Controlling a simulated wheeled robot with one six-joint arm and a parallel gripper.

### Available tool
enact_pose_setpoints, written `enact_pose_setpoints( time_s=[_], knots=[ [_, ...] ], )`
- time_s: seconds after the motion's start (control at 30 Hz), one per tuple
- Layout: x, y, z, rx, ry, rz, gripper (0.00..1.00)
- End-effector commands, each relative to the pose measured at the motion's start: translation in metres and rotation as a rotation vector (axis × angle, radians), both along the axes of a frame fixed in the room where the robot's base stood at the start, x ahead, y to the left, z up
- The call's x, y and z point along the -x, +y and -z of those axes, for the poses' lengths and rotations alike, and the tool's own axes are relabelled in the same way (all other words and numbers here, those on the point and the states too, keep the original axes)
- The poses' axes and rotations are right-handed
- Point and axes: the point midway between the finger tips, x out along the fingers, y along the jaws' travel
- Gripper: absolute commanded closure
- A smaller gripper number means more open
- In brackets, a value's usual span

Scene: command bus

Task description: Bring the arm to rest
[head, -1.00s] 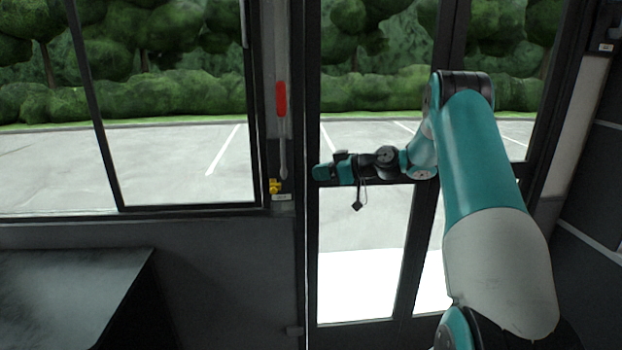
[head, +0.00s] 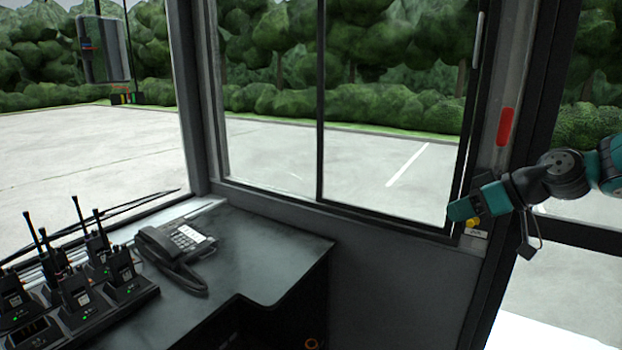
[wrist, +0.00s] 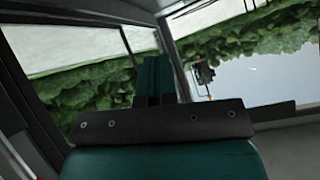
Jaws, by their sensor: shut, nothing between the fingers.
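My gripper (head: 462,209) is at the right of the head view, on my teal and black arm, which reaches in from the right edge. It points left and overlaps the window post and a small yellow fitting (head: 472,222) in the picture; I cannot tell whether it touches them. In the wrist view the teal fingers (wrist: 154,75) are together, with nothing between them. The wrist view is tilted, with windows and greenery beyond the fingers.
A dark desk (head: 262,262) fills the lower left. On it are a desk phone (head: 178,248) and a charging rack with several radios (head: 75,290). A red-handled tool (head: 505,127) is on the post above my gripper. Large windows line the walls.

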Motion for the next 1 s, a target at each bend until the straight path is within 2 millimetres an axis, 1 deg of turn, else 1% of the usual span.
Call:
enact_pose_setpoints(
  time_s=[0.03,0.07,0.1,0.17,0.2,0.27,0.3,0.4,0.5,0.6,0.67,1.0],
  knots=[
    [0.025,0.039,-0.009,0.029,0.064,-0.042,1.00],
    [0.041,0.057,-0.012,0.046,0.107,-0.057,1.00],
    [0.064,0.080,-0.015,0.073,0.163,-0.076,1.00],
    [0.103,0.109,-0.018,0.118,0.245,-0.096,1.00],
    [0.130,0.124,-0.018,0.152,0.297,-0.107,1.00],
    [0.172,0.141,-0.017,0.203,0.367,-0.114,1.00],
    [0.198,0.148,-0.016,0.237,0.408,-0.115,1.00],
    [0.253,0.154,-0.009,0.311,0.489,-0.106,1.00],
    [0.289,0.153,-0.004,0.362,0.538,-0.093,1.00],
    [0.305,0.150,0.000,0.387,0.561,-0.081,1.00],
    [0.310,0.149,0.001,0.394,0.569,-0.077,1.00],
    [0.309,0.149,0.001,0.393,0.569,-0.077,1.00]
  ],
)
